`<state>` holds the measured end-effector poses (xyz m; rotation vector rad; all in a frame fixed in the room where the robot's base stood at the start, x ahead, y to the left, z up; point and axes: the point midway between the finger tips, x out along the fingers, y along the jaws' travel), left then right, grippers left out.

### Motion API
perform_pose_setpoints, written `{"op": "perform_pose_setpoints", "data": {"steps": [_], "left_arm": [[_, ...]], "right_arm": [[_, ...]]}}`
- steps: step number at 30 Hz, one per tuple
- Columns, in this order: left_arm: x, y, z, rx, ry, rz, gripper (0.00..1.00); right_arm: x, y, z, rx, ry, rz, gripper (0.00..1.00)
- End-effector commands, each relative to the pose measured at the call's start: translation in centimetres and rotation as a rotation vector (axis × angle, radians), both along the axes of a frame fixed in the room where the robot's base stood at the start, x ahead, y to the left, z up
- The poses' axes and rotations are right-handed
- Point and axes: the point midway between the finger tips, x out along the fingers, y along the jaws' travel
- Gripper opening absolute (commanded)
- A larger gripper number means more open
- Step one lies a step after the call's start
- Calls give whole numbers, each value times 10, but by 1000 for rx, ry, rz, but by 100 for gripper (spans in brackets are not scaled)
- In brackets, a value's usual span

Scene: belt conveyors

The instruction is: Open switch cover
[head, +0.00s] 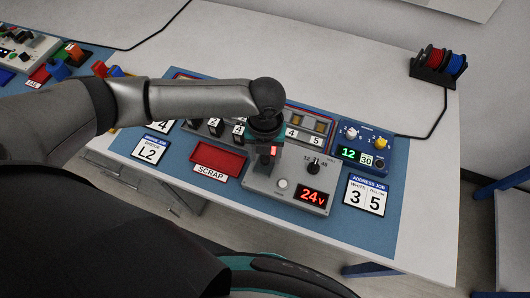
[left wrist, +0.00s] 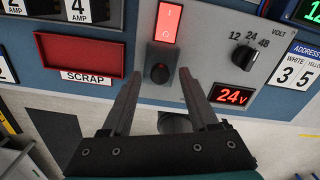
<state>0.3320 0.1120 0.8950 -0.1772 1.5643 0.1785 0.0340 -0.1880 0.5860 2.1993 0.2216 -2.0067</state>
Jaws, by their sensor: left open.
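A grey power panel (head: 300,179) carries a lit red rocker switch (head: 270,150), marked I and O in the left wrist view (left wrist: 168,22). I cannot tell whether this piece is the switch cover. My left gripper (left wrist: 160,76) is open, its two fingers on either side of the knob with gaps on both sides. In the head view the left gripper (head: 268,132) is above the panel and partly hides the switch. My right gripper is not in view.
The panel also has a volt dial (head: 313,166) and a red 24v display (head: 311,197). A red scrap tray (head: 218,158) lies to its left. Wire spools (head: 437,65) stand farther back.

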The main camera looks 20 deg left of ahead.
Motion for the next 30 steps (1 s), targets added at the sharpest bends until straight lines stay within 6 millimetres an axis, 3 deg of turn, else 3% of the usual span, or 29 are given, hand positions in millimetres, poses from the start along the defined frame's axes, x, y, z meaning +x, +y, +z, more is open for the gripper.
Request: {"op": "perform_pose_setpoints", "data": {"steps": [5,12,18,24,30], "left_arm": [[1,0,29,-2,-5,0,60],[2,0,88,-2,-7,-2,60],[1,0,127,-1,-4,0,60],[0,0,147,0,-1,1,60],[0,1,150,1,-1,1,60]], "right_arm": [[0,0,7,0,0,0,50],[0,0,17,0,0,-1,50],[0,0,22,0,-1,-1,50],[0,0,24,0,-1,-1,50],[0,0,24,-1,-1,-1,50]]}}
